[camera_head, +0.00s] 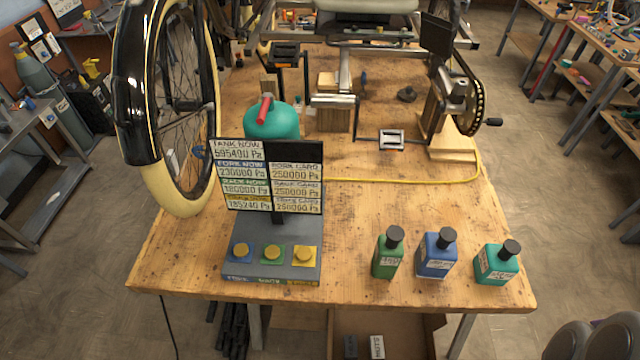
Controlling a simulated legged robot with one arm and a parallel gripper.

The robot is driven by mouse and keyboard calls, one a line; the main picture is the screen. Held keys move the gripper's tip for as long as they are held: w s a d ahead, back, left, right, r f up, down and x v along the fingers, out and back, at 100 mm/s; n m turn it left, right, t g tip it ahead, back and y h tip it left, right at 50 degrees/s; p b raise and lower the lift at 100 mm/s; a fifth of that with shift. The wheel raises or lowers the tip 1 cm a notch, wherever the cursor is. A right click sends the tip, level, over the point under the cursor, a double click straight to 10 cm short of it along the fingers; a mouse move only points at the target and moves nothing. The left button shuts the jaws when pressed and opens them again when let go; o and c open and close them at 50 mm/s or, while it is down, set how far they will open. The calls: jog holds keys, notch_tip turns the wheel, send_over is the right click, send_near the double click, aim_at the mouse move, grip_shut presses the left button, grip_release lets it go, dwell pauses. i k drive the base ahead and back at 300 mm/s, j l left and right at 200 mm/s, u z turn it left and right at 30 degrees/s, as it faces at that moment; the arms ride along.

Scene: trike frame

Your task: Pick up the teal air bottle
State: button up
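Two teal things stand on the wooden workbench (390,210). One is a rounded teal tank (285,119) with a red handle on top, behind the display board; its lower part is hidden by the board. The other is a small square teal bottle (497,266) with a black cap and a label, upright near the front right corner. I cannot tell from the picture which is the air bottle. My gripper is not in view.
A blue bottle (437,256) and a green bottle (387,256) stand left of the small teal one. The display board (268,174) rises above a grey box with three yellow knobs. A wheel (165,110) stands at left. A yellow hose (400,180) crosses the bench.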

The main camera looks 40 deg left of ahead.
aim_at(495, 264)
jog(key=l+u, duration=0.1)
jog(key=u, duration=1.35)
jog(key=l+u, duration=0.1)
jog(key=l, duration=0.75)
jog(key=k+l+u, duration=0.1)
jog(key=l, duration=0.75)
